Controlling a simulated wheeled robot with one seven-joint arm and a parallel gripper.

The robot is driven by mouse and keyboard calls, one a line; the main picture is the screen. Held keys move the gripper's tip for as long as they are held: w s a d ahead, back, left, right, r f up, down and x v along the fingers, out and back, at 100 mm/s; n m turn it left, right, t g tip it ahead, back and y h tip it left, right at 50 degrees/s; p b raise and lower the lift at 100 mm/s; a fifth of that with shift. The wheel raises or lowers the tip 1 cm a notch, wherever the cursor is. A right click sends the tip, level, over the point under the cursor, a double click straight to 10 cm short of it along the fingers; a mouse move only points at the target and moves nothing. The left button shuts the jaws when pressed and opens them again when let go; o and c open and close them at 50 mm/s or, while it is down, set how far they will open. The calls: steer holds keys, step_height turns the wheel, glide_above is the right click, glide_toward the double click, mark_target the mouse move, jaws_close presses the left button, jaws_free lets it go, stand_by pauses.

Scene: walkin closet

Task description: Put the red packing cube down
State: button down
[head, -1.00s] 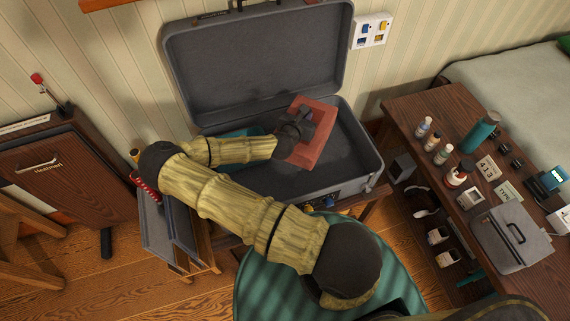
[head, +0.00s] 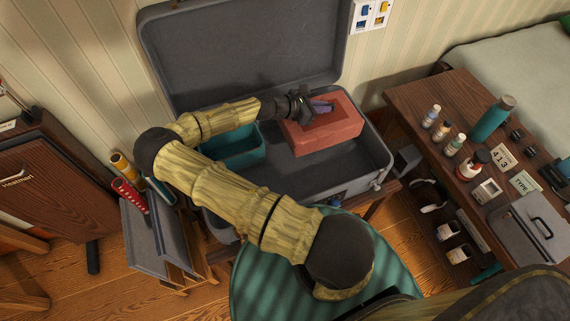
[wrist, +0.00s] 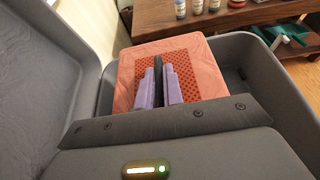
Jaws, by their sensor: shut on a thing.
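The red packing cube (head: 325,138) is a salmon-red block with a mesh top, at the right part of the open grey suitcase (head: 345,187). It looks about level; I cannot tell whether its underside touches the suitcase floor. My gripper (head: 322,106) is at the cube's top. In the wrist view, the purple fingers of my gripper (wrist: 159,82) are shut on a dark strip, seemingly a handle, on top of the cube (wrist: 196,60). The cube's underside is hidden.
A teal bin (head: 232,150) sits in the suitcase's left part. The raised lid (head: 245,60) stands behind. A wooden table (head: 440,100) with bottles is at the right. A grey holder (head: 150,235) with red and yellow tubes is at the left. Suitcase floor in front of the cube is clear.

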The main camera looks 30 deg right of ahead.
mark_target(285, 128)
steer(key=shift+f+b, duration=0.4)
steer(key=shift+f, duration=2.8)
steer(key=shift+f, duration=1.75)
steer(key=shift+f+b, duration=0.15)
steer(key=shift+b, duration=0.2)
steer(key=c, duration=1.5)
jaws_free()
steer(key=shift+a, duration=0.1)
steer(key=v, duration=1.2)
steer(key=shift+s+p, duration=0.1)
steer(key=shift+p, duration=0.2)
